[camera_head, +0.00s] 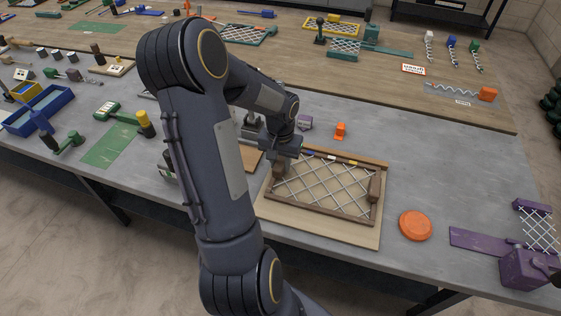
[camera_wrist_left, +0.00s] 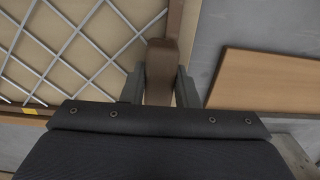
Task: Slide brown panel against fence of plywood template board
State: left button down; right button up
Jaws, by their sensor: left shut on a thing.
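The brown panel (camera_head: 318,208), a brown frame around grey chainlink mesh, lies flat on the plywood template board (camera_head: 300,225). A brown block stands on each end of it; the right one (camera_head: 375,187) is free. My left gripper (camera_head: 283,160) is at the panel's left end. In the left wrist view its fingers (camera_wrist_left: 161,88) are shut on the brown block (camera_wrist_left: 160,72) of that end, with mesh to the left. A brown rail (camera_head: 365,160), apparently the fence, runs along the board's back edge. Whether the panel touches it is unclear. My right gripper is out of view.
A flat wooden piece (camera_wrist_left: 275,85) lies beside the board. An orange disc (camera_head: 415,225) and a purple clamp-like tool (camera_head: 525,265) lie to the right. A small orange object (camera_head: 340,131) stands behind the board. The grey table (camera_head: 440,165) is clear behind the disc.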

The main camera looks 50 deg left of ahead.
pick_arm(q)
jog(key=c, duration=1)
grip_release()
jog(key=shift+c, duration=0.2)
notch_tip(320, 180, up, 8)
jog(key=shift+f, duration=0.1)
jog(key=s+d+r+m+t+h, duration=0.2)
jog(key=s+d, duration=0.3)
jog(key=d, duration=0.6)
jog(key=s+d+r+m+t+h, duration=0.1)
jog(key=s+d+r, duration=0.4)
jog(key=d, duration=0.7)
jog(key=s+m+t, duration=0.1)
jog(key=t, duration=0.1)
jog(key=shift+d+m+t+h, duration=0.2)
jog(key=shift+m+t+h, duration=0.1)
jog(key=shift+m+h, duration=0.1)
